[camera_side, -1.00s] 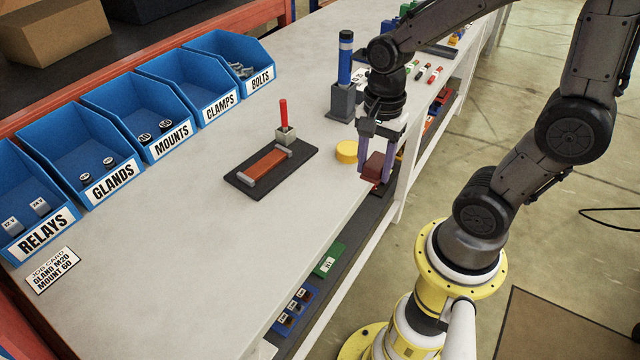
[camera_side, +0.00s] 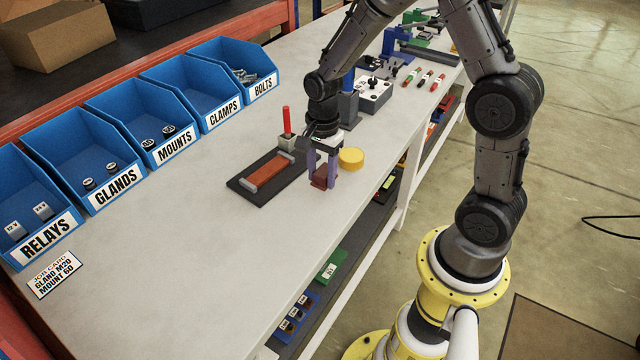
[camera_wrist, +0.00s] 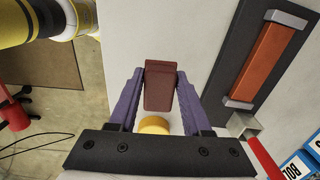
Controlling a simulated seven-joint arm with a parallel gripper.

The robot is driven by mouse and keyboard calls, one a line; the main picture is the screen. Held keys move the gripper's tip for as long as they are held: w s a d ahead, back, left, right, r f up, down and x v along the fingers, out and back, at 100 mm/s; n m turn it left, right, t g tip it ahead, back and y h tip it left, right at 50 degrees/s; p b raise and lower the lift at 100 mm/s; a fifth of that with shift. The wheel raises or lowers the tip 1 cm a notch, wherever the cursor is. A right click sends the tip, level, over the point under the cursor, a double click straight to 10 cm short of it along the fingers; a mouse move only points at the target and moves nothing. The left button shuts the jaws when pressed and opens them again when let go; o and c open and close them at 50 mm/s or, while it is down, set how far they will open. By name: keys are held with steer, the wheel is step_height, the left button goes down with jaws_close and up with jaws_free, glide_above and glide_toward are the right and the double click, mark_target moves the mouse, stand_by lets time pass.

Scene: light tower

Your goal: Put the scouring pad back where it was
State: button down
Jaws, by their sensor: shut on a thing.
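The scouring pad, a dark red-brown block (camera_side: 320,178), is between the purple fingers of my gripper (camera_side: 322,176), which is shut on it. It also shows in the wrist view (camera_wrist: 159,86), gripped near the fingertips. In the side view the pad is over the white worktop, just right of the black plate (camera_side: 244,192) with the orange-brown bar; I cannot tell whether it touches the surface. A yellow round disc (camera_side: 351,158) sits close behind my gripper, and it is partly hidden in the wrist view (camera_wrist: 154,124).
A red stick (camera_side: 286,120) stands in a grey block at the plate's far end. Blue labelled bins (camera_side: 52,205) line the worktop's left side. A blue-and-grey tower (camera_side: 346,108) stands behind my gripper. The front of the white worktop (camera_side: 200,285) is clear.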

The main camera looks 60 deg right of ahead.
mark_target(320, 185)
steer(key=shift+w+f, duration=0.15)
steer(key=shift+f, duration=0.8)
steer(key=shift+w+f, duration=0.1)
steer(key=shift+f, duration=0.8)
steer(key=shift+c, duration=1.7)
jaws_free()
steer(key=shift+f, duration=0.15)
